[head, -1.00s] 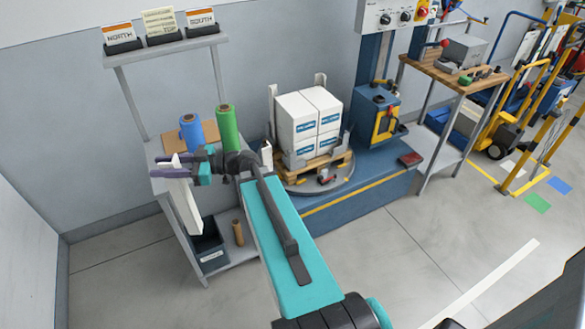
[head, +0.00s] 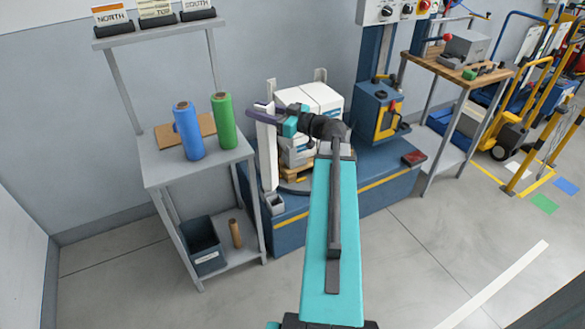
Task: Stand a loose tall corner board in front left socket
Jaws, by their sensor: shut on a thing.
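My gripper (head: 265,110) is shut on a tall white corner board (head: 267,155) near its top. The board hangs nearly upright at the front left of the stack of white cartons (head: 315,97). Its lower end is at or just above a small grey open socket (head: 275,205) on the front left of the blue wrapper base; I cannot tell whether it has entered. My arm and gripper hide much of the cartons, the pallet (head: 297,174) and the turntable.
A grey bench (head: 152,165) with blue (head: 188,132) and green (head: 224,122) film rolls stands at left. A dark bin (head: 203,245) and brown tube (head: 236,233) are on its lower shelf. A long white strip (head: 500,283) shows at lower right. Front floor is clear.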

